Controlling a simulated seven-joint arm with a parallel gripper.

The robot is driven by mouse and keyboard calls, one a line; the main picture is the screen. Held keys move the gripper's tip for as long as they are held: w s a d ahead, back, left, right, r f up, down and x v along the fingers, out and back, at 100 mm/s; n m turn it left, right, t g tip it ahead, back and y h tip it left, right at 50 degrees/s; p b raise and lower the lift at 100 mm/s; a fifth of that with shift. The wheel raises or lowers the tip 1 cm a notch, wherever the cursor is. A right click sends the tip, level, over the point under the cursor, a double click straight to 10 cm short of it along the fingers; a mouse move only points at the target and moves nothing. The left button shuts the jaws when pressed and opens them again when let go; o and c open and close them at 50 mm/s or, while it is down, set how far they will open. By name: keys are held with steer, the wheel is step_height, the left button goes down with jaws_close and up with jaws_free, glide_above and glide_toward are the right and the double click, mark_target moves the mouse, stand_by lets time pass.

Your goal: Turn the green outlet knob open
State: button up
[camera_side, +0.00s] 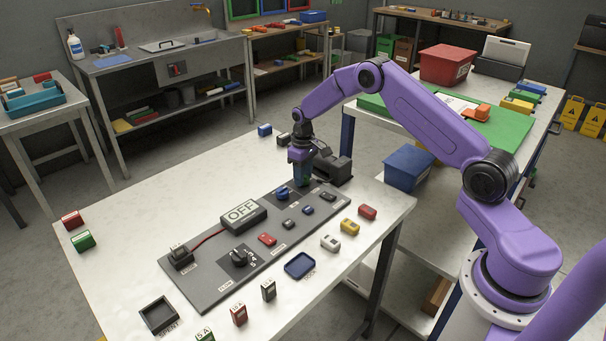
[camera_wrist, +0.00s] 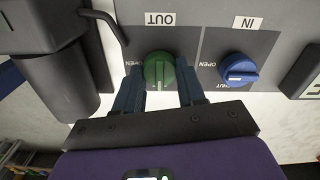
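The green outlet knob (camera_wrist: 159,70) sits on the dark panel under the label OUT in the wrist view. Its grip bar runs roughly up and down in the picture. My gripper (camera_wrist: 160,72) is open, with one finger on each side of the knob; both fingers look slightly apart from it. The fingers partly hide the words beside the knob. In the side view my gripper (camera_side: 302,180) points down at the far end of the panel (camera_side: 215,280) and mostly hides the green knob.
A blue knob (camera_wrist: 238,70) marked IN is right of the green one in the wrist view. A dark machine (camera_side: 333,168) stands close beside my gripper. An OFF display (camera_side: 241,212), a black dial (camera_side: 240,257) and small coloured blocks are nearer the camera.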

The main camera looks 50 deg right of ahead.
steer(key=shift+m, duration=0.3)
steer(key=m, duration=0.3)
steer(key=shift+m, duration=0.3)
steer(key=m, duration=0.4)
steer(key=shift+r+m, duration=0.1)
steer(key=shift+m, duration=0.2)
steer(key=m, duration=0.4)
steer(key=shift+d+m, duration=0.1)
steer(key=shift+m, duration=2.4)
steer(key=o, duration=1.1)
steer(key=shift+c, duration=0.2)
